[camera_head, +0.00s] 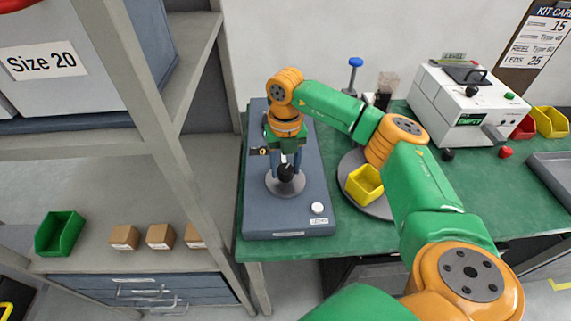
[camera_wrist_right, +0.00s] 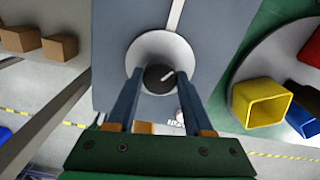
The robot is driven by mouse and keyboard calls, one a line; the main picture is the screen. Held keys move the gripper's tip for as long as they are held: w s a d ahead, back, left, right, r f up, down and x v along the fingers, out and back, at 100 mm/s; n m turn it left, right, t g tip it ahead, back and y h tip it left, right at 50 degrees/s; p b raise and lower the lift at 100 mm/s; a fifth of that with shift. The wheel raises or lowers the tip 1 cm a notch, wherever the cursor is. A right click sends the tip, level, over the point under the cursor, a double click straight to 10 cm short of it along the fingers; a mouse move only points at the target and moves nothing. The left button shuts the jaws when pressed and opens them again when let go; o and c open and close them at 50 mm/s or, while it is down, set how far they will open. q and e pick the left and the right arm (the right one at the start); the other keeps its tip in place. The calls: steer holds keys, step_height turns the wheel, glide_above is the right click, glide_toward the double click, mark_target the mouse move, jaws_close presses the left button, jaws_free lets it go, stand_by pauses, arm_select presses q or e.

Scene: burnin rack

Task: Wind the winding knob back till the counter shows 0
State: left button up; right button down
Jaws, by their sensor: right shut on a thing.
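The black winding knob (camera_head: 287,173) stands on a round grey disc (camera_head: 271,186) on the blue-grey machine base (camera_head: 256,213). My right gripper (camera_head: 286,167) points down over it and is shut on the knob. My left gripper is out of view.
A white button (camera_head: 318,208) sits at the base's front right. A yellow bin (camera_head: 364,184) stands on a grey turntable (camera_head: 382,207) to the right, near my right arm. A white tester (camera_head: 465,106) is farther right. A shelf post (camera_head: 180,160) rises close on the left.

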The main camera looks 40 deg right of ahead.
mark_target(286, 168)
steer(key=shift+m, duration=1.2)
steer(key=shift+m, duration=0.3)
steer(key=shift+c, duration=1.4)
jaws_free()
step_height(286, 168, up, 6)
steer(key=shift+w+r+b, duration=0.1)
steer(key=shift+r+b, duration=0.15)
steer(key=shift+b, duration=0.4)
steer(key=shift+r, duration=0.35)
